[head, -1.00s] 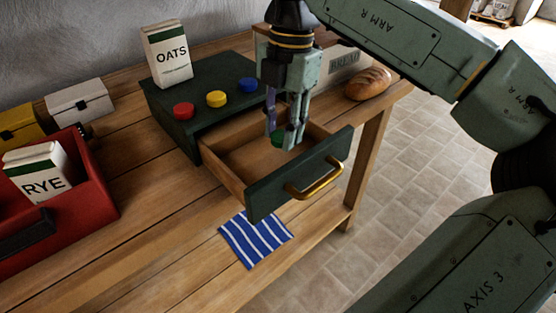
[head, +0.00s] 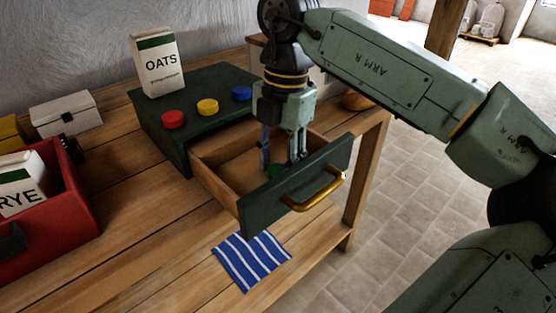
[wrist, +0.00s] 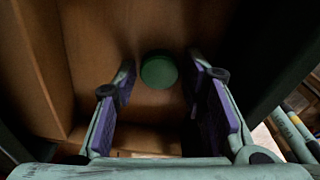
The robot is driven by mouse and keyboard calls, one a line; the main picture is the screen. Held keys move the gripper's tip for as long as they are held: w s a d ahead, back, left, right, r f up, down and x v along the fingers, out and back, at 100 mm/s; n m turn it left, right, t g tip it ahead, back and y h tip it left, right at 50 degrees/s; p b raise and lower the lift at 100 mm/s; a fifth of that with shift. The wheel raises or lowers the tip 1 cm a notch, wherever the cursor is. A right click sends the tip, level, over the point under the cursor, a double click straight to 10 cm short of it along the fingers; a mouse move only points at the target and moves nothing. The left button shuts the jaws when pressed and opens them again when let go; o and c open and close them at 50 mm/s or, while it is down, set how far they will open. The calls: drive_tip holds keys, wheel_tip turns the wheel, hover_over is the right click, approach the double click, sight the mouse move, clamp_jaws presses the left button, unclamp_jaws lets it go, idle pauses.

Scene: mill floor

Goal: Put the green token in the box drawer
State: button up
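The green token (head: 275,171) is inside the open drawer (head: 222,186) of the dark green box (head: 180,95). In the wrist view the token (wrist: 159,71) appears to lie on the wooden drawer floor. My gripper (head: 280,163) reaches down into the drawer from above. Its two fingers stand apart on either side of the token, with a visible gap on each side in the wrist view (wrist: 162,75). The drawer front partly hides the token in the head view.
Red (head: 173,119), yellow (head: 207,106) and blue (head: 241,93) discs and an OATS carton (head: 157,65) stand on the box. A red crate (head: 60,225) holding a RYE carton (head: 18,190) is at left. A striped cloth (head: 251,260) lies below the drawer.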

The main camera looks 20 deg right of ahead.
drive_tip(key=shift+o, duration=1)
wheel_tip(320, 180, up, 12)
drive_tip(key=d+p, duration=0.1)
drive_tip(key=p, duration=0.8)
drive_tip(key=shift+w+d+r, duration=0.15)
drive_tip(key=shift+w, duration=0.25)
